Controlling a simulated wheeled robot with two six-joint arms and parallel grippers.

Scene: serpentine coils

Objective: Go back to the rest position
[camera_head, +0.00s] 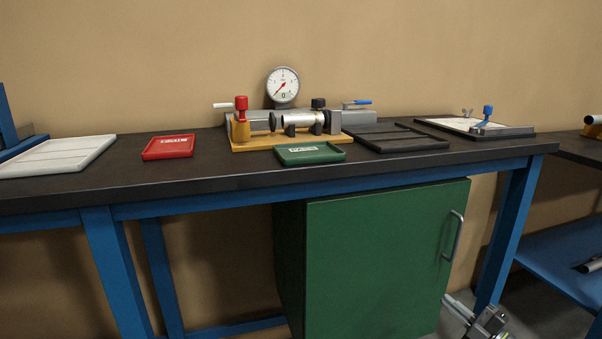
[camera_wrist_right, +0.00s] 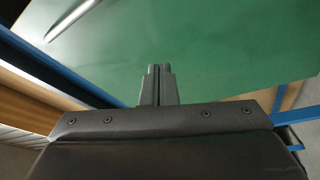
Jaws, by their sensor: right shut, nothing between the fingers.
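My right gripper (camera_head: 488,322) shows at the bottom right edge of the head view, low beside the green cabinet, and is partly cut off. In the right wrist view its two dark fingers (camera_wrist_right: 158,72) are together with nothing between them. The green cabinet door (camera_wrist_right: 210,50) fills the view beyond the fingers, and its metal handle (camera_wrist_right: 75,18) is at the upper left. My left gripper is not in view.
The dark workbench (camera_head: 215,183) with blue legs stands over the green cabinet (camera_head: 375,260). On it are a dial gauge (camera_head: 283,85), a red tray (camera_head: 168,147), a green tray (camera_head: 310,154) and a white tray (camera_head: 55,157). A blue lower shelf (camera_head: 560,250) is at right.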

